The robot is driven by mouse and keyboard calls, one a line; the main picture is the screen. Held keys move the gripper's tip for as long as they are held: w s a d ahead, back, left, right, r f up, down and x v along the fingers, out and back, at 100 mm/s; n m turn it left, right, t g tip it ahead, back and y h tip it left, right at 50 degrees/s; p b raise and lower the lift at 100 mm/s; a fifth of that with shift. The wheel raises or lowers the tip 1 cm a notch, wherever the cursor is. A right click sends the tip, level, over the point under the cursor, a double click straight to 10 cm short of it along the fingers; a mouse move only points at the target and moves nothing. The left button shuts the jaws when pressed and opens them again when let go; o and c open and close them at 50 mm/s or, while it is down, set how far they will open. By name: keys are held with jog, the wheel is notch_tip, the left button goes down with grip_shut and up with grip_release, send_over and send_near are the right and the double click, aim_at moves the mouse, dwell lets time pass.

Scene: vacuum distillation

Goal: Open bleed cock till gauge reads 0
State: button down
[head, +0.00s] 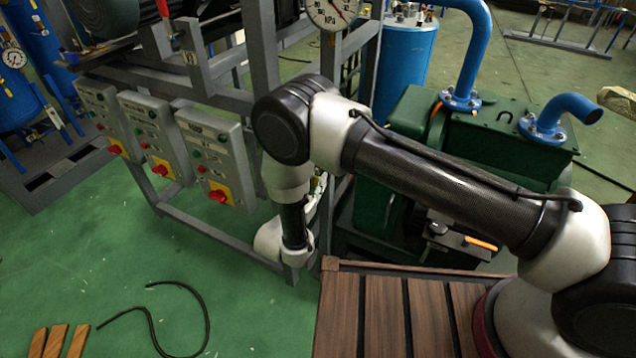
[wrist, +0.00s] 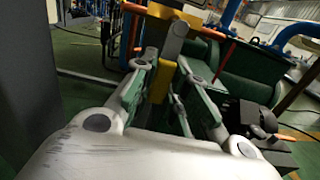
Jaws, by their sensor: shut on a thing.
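A round white gauge (head: 332,12) marked kPa is at the top of the head view, cut off by the picture edge. Its needle reading cannot be told surely. In the head view, my arm hides the gripped spot.
Grey switch boxes with red knobs (head: 218,196) hang on a grey frame left of my arm. A green pump (head: 410,125) with blue pipes (head: 474,45) stands behind the arm. A black cable (head: 150,318) lies on the open green floor at lower left.

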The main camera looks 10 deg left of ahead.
jog(key=shift+a, duration=0.1)
jog(key=c, duration=1.4)
grip_release()
jog(key=v, duration=1.2)
